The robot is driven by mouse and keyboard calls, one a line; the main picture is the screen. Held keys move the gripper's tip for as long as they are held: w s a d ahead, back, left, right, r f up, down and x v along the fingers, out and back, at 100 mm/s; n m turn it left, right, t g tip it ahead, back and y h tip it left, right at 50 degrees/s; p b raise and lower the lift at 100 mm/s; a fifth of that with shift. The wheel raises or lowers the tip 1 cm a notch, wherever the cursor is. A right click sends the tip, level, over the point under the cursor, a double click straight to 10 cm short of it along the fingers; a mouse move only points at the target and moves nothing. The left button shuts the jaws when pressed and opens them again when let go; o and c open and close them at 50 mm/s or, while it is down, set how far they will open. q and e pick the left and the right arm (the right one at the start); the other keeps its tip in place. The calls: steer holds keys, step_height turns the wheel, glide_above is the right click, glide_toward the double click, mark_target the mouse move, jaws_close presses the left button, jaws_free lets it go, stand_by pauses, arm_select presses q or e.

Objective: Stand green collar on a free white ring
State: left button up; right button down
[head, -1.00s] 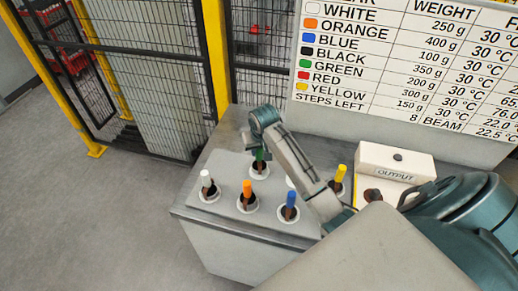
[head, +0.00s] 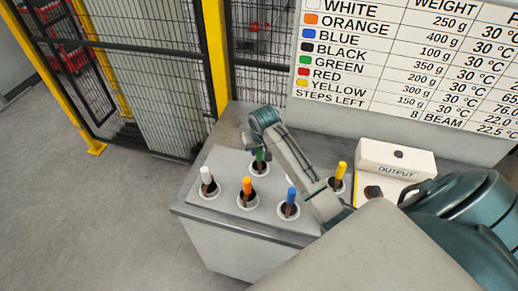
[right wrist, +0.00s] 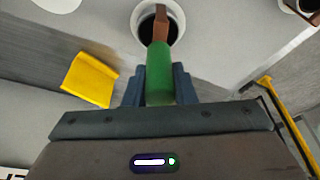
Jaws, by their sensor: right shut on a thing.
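The green collar (right wrist: 159,75) is a green cylinder on a brown stem. My right gripper (right wrist: 158,92) is shut on its green part, one dark finger on each side. The brown stem lies over the dark hole of a white ring (right wrist: 138,22) in the right wrist view. In the head view, the green collar (head: 260,154) is upright at the back white ring (head: 250,171), partly hidden by my right arm. I cannot tell whether the stem is seated. My left gripper is not in view.
White (head: 206,175), orange (head: 247,185), blue (head: 291,195) and yellow (head: 342,170) collars stand in other rings on the grey bench (head: 222,165). A white OUTPUT box (head: 375,157) stands at right. My right arm hides part of the bench between the blue and yellow collars.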

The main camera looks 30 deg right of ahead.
steer(key=c, duration=1.1)
jaws_free()
steer(key=shift+r, duration=0.1)
steer(key=shift+s+r, duration=0.1)
steer(key=shift+r, duration=0.25)
steer(key=shift+b+v, duration=1.4)
steer(key=shift+v, duration=3.65)
